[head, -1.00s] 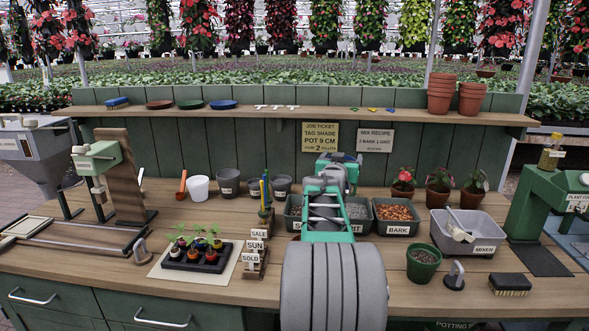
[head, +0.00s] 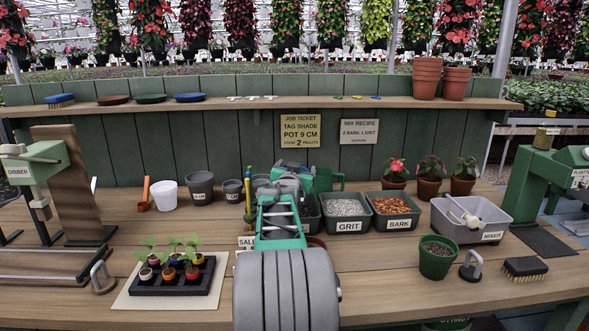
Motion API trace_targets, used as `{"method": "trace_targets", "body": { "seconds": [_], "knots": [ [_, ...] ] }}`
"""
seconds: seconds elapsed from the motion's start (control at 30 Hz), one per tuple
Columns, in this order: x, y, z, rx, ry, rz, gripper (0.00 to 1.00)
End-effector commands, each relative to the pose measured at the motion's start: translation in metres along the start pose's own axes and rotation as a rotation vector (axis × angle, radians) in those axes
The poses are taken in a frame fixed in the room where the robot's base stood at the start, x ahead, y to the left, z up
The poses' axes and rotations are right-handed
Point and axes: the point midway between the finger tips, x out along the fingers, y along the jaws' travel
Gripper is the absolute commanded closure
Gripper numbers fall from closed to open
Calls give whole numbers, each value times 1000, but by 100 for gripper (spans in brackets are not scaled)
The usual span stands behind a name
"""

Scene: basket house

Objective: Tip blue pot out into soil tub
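My arm rises from the bottom centre and reaches over the bench. My gripper is hidden behind my own arm links, so I cannot see its fingers or anything in it.
Tubs of grit (head: 344,217) and bark (head: 396,215) stand right of my arm, with a grey mixer tub (head: 471,222) beyond. A green pot (head: 437,260) stands at the right front. A reddish rim (head: 317,243) shows beside my arm. Bare bench lies right of it.

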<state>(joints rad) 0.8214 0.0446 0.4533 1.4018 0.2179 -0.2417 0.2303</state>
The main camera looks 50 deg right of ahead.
Motion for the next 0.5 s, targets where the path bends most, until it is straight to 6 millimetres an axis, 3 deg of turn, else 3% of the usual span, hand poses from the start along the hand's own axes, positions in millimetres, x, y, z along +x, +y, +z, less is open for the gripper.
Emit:
{"method": "trace_targets", "body": {
  "seconds": [0.03, 0.2, 0.5],
  "knots": [
    [-1, -1, -9, 64, -14, -2, 63],
    [-1, -2, -9, 343, -70, -14, 63],
    [3, 4, 46, 1031, -200, -49, 63]
  ]
}}
